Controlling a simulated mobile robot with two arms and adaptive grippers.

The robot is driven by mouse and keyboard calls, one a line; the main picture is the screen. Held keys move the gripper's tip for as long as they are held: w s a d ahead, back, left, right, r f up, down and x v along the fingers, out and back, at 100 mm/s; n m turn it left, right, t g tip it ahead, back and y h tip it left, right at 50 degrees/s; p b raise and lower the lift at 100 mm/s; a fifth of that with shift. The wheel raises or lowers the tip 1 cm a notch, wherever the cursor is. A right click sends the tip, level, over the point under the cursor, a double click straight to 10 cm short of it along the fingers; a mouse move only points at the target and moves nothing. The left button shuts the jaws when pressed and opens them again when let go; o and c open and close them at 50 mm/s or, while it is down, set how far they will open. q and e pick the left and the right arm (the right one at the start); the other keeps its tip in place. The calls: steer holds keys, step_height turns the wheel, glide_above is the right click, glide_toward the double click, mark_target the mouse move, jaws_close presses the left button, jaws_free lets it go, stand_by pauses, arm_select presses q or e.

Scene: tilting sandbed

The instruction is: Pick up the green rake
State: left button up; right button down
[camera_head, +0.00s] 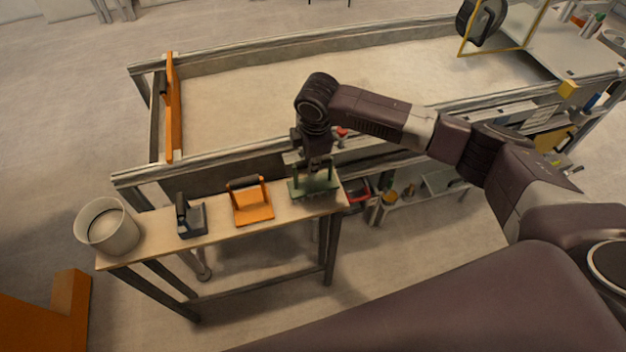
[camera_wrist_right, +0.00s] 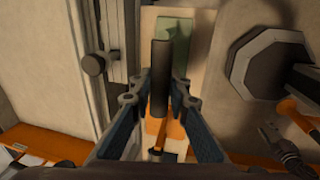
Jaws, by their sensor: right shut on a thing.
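The green rake (camera_head: 314,188) is at the right end of the narrow wooden bench, its flat green base at bench level. In the right wrist view its dark handle (camera_wrist_right: 160,75) lies between my fingers, with part of the green base (camera_wrist_right: 173,38) beyond it. My right gripper (camera_head: 318,164) comes down from above and is shut on the handle. It also shows in the right wrist view (camera_wrist_right: 160,98). I cannot tell whether the base still touches the bench. My left gripper is not in view.
An orange tool (camera_head: 252,205), a dark grey tool (camera_head: 190,218) and a white bucket (camera_head: 107,228) stand left of the rake on the bench (camera_head: 225,228). The sandbed (camera_head: 235,110) lies just behind, with an orange bar (camera_head: 170,110) across its left end.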

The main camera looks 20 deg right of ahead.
steer(key=shift+w+r, duration=0.1)
steer(key=shift+r, duration=0.05)
steer(key=shift+r, duration=0.6)
step_height(320, 180, up, 19)
steer(key=b, duration=0.4)
steer(key=shift+f, duration=0.2)
steer(key=c, duration=2.5)
jaws_free()
jaws_close()
steer(key=shift+f, duration=0.1)
